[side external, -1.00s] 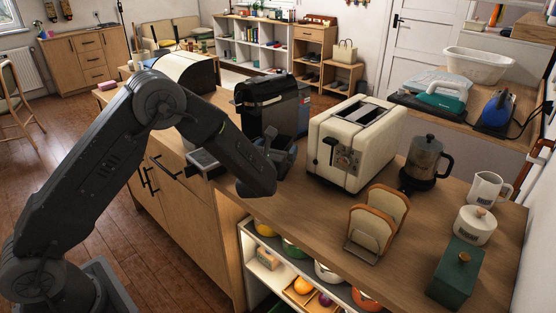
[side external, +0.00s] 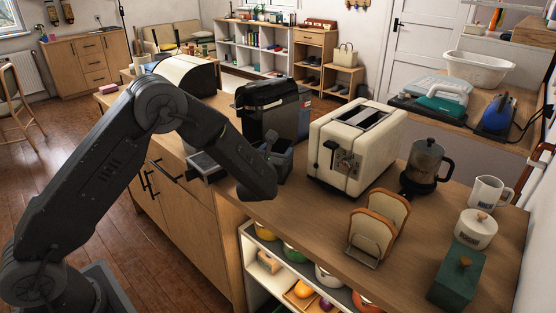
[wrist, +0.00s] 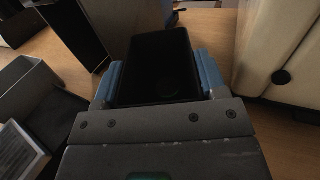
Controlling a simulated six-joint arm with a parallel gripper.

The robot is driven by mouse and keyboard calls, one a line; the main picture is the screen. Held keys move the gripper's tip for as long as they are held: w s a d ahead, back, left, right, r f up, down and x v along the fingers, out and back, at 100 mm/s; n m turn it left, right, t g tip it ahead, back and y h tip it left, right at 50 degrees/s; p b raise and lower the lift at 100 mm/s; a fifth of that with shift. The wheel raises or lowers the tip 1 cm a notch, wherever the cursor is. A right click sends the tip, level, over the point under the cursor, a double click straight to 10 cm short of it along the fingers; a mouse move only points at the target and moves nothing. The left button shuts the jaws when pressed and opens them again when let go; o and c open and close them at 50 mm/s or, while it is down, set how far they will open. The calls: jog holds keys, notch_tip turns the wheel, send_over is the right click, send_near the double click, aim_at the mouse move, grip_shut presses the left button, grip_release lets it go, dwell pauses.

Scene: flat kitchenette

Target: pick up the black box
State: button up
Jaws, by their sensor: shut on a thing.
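The black box (wrist: 160,65) stands between my gripper's two blue-padded fingers in the wrist view, with a pad against each side. My gripper (wrist: 158,85) is shut on it. In the side external view my gripper (side external: 279,158) is low over the wooden counter, left of the toaster, and the arm partly hides the box. I cannot tell whether the box's underside touches the counter.
The cream toaster (side external: 345,150) stands close on the right. A black coffee machine (side external: 262,108) is just behind. A grey open container (wrist: 28,95) is at left in the wrist view. A toast rack (side external: 375,232) and glass coffee pot (side external: 425,165) stand farther right.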

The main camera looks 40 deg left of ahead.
notch_tip(320, 180, up, 28)
jog(key=s+a+n+g+y, duration=0.2)
jog(key=s+a, duration=0.1)
jog(key=a, duration=0.7)
jog(key=s+a+n+g+y, duration=0.2)
jog(key=s+a+y, duration=0.15)
jog(key=a, duration=0.75)
jog(key=s+a+n+g+y, duration=0.2)
jog(key=s+a, duration=0.2)
jog(key=a, duration=0.6)
jog(key=w+d+f+m, duration=0.1)
jog(key=f+m, duration=1)
jog(key=m, duration=0.1)
jog(key=w+d+f+m, duration=0.1)
jog(key=w+f+m, duration=0.1)
jog(key=f+m, duration=0.9)
jog(key=shift+w+m, duration=0.15)
jog(key=shift+m, duration=1.05)
